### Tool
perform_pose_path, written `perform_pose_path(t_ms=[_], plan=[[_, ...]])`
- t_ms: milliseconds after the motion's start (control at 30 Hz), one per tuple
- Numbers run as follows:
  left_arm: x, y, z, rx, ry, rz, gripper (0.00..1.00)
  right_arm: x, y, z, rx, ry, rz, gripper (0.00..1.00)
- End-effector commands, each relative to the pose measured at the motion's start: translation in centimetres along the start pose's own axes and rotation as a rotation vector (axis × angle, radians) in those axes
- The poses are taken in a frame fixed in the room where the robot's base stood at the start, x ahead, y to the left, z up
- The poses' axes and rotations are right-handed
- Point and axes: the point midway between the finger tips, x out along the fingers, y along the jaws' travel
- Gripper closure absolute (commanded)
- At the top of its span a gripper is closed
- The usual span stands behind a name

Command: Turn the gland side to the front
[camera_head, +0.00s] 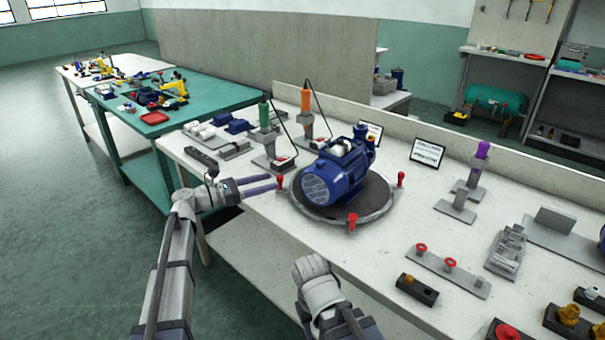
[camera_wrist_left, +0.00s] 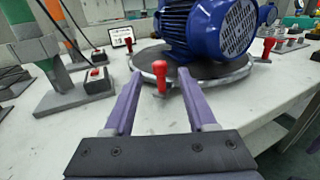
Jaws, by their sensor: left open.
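A blue pump (camera_head: 338,172) with a finned motor body and a round grille end sits on a dark round turntable (camera_head: 350,206) with a grey rim. The grille end faces the front left in the head view. Red knobs stand on the rim: one at the left (camera_head: 280,182), one at the front (camera_head: 352,220) and one at the right (camera_head: 400,178). My left gripper (camera_head: 277,184) is open, with its purple fingers pointing at the left knob. In the left wrist view this knob (camera_wrist_left: 160,78) stands just beyond and between the fingertips. My right gripper's fingers are not visible.
Screwdrivers with green (camera_head: 265,115) and orange (camera_head: 306,100) handles stand in holders behind my left gripper. A purple-handled tool (camera_head: 480,160) stands at the right. A plate with red knobs (camera_head: 447,270) and small fittings lie at the front right.

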Motion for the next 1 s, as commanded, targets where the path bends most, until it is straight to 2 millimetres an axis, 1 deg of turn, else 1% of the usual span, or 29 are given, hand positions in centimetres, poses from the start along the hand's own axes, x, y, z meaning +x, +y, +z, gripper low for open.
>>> perform_pose_path(t_ms=[167, 267, 500, 600, 700, 833, 1000], plan=[[0.1, 0.1, 0.0, -0.002, -0.002, 0.001, 0.43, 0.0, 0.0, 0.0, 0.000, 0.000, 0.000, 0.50], [0.9, 0.1, 0.0, -0.002, -0.001, 0.000, 0.43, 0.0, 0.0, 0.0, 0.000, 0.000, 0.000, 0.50], [4.6, 0.1, 0.0, -0.001, -0.001, -0.002, 0.43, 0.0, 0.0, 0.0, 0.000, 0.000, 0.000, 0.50], [5.9, 0.1, 0.0, -0.001, -0.001, -0.002, 0.43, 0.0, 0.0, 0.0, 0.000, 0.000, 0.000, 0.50], [6.9, 0.1, 0.0, -0.001, -0.001, 0.000, 0.43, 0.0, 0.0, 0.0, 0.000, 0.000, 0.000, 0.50], [7.7, 0.0, 0.0, -0.001, -0.001, 0.000, 0.43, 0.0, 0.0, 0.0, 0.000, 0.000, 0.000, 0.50], [7.8, 0.0, 0.0, -0.001, -0.001, 0.000, 0.43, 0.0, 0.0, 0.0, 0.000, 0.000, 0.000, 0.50]])
